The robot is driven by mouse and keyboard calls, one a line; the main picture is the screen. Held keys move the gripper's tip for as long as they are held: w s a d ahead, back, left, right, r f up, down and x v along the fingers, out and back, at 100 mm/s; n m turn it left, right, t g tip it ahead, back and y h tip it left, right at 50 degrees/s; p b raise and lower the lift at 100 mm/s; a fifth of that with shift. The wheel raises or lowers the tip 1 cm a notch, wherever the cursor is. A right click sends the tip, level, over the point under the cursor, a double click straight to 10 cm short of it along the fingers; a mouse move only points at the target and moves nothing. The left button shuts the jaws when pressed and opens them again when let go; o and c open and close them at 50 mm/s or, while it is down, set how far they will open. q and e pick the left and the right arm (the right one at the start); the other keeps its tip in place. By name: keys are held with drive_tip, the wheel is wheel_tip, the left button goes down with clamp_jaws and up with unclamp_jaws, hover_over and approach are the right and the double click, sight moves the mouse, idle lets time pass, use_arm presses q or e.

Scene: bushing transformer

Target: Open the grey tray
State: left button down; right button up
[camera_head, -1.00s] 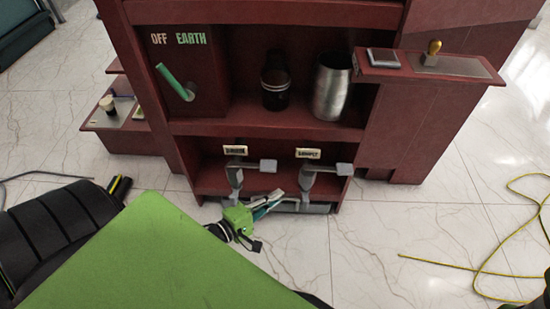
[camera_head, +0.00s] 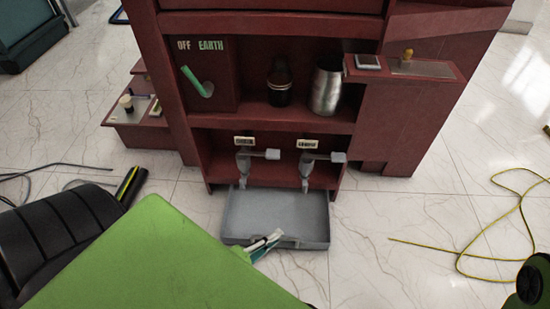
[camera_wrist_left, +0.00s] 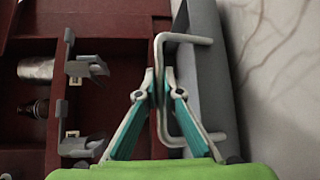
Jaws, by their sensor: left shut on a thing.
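The grey tray (camera_head: 276,214) is pulled out from under the red cabinet, and its empty inside shows in the head view. My left gripper (camera_head: 264,242) is at the tray's front edge, shut on its handle. In the left wrist view the gripper (camera_wrist_left: 157,80) has its fingers closed about the grey bar handle (camera_wrist_left: 162,95) on the tray's front (camera_wrist_left: 207,70). In the head view the handle is largely hidden by the gripper. My right gripper is not in view.
The red cabinet (camera_head: 268,120) has two grey taps (camera_head: 244,162) above the tray. A dark bottle (camera_head: 279,85) and a metal vessel (camera_head: 326,88) stand on its shelf. A yellow cable (camera_head: 462,250) lies on the floor at the right.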

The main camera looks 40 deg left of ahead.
use_arm(q)
drive_tip(key=shift+s, duration=0.2)
drive_tip(key=c, duration=2.2)
unclamp_jaws()
drive_tip(key=shift+o, duration=0.2)
